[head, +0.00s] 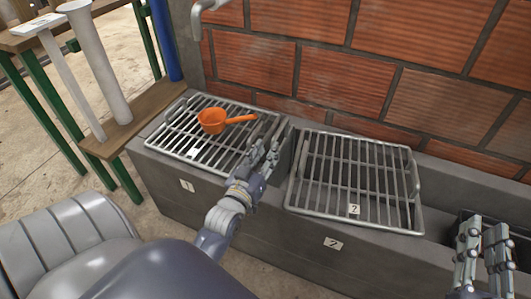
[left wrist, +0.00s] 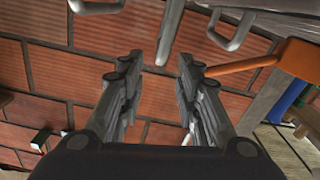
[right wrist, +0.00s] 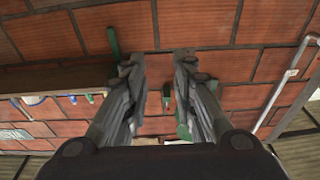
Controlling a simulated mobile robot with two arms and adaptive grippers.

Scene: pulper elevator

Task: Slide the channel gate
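I cannot single out a separate channel gate. Two metal bar grates lie over the concrete channel (head: 275,248): grate 1 (head: 172,138) at left and grate 2 (head: 417,200) at right, with numbered tags. My left gripper (head: 268,152) is at the right end of grate 1, near the gap between the grates. In the left wrist view its fingers (left wrist: 158,72) are apart, with a grey metal bar (left wrist: 169,35) beyond them; contact cannot be told. My right gripper (head: 484,238) is open and empty at the lower right, near the channel's right part.
An orange dipper (head: 212,120) lies on grate 1, its handle pointing right. A brick wall (head: 400,75) stands behind the channel. A wooden bench (head: 125,128) with green legs, carrying pale tubes, stands at left. A metal spout (head: 204,10) sticks out above.

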